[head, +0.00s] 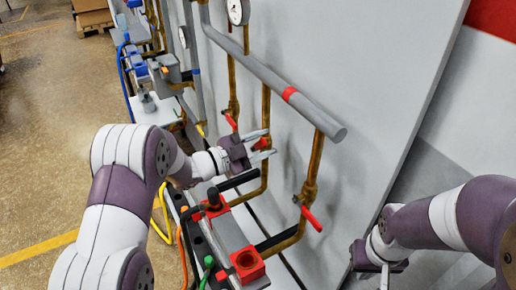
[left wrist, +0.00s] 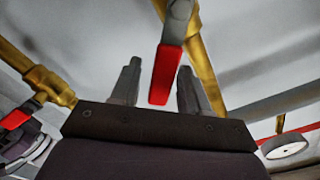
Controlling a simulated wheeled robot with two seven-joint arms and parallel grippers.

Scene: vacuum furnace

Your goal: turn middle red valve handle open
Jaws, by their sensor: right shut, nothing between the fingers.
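The middle red valve handle (head: 262,143) is on a brass pipe along the grey panel. My left gripper (head: 268,144) is open around it, one finger on each side. In the left wrist view the red handle (left wrist: 167,73) hangs between the two spread fingers, with a gap visible on either side. Its grey upper end meets the brass pipe behind it. Another red handle (head: 231,122) is just beyond my left gripper, and a third red handle (head: 311,217) is nearer, at lower right. My right gripper (head: 384,280) is shut and empty, low at the right.
A thick grey pipe (head: 262,73) with a red band runs above the valves. Red blocks (head: 247,264) and black bars sit on the equipment below my left gripper. A round gauge (head: 238,11) is at the top. Open floor (head: 50,130) lies to the left.

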